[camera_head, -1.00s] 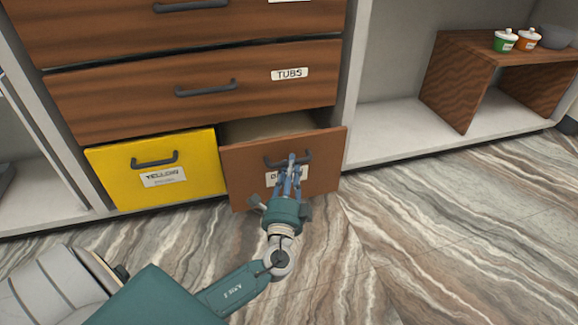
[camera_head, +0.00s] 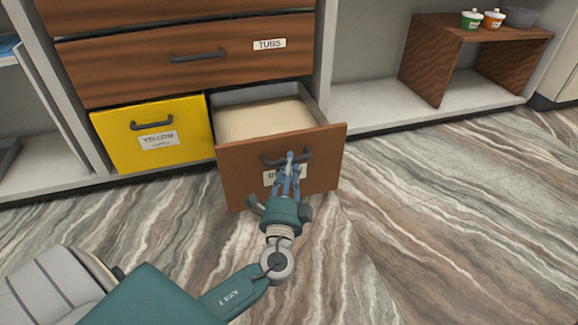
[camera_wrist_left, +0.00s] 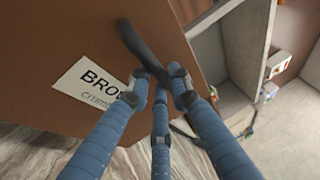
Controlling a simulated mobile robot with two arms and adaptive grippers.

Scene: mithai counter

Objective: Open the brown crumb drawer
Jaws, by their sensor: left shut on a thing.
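The brown crumb drawer (camera_head: 322,156) is at the bottom right of the drawer unit and stands well out of it. Its inside shows a pale, flat crumb-coloured fill (camera_head: 262,119). Its dark handle (camera_head: 302,155) is on the front, above a white label that my fingers partly cover. My left gripper (camera_head: 289,160) is shut on the handle. In the left wrist view the fingers (camera_wrist_left: 160,86) close around the dark handle (camera_wrist_left: 139,45), beside the label (camera_wrist_left: 88,88) reading "BRO…" and "crumb". My right gripper is not in view.
A yellow drawer (camera_head: 190,125) is shut to the left. A wide wooden drawer labelled TUBS (camera_head: 120,72) is shut above. To the right, a wooden stand (camera_head: 425,60) holds small tubs (camera_head: 472,19) and a grey bowl (camera_head: 521,17). The marbled floor (camera_head: 450,220) in front is clear.

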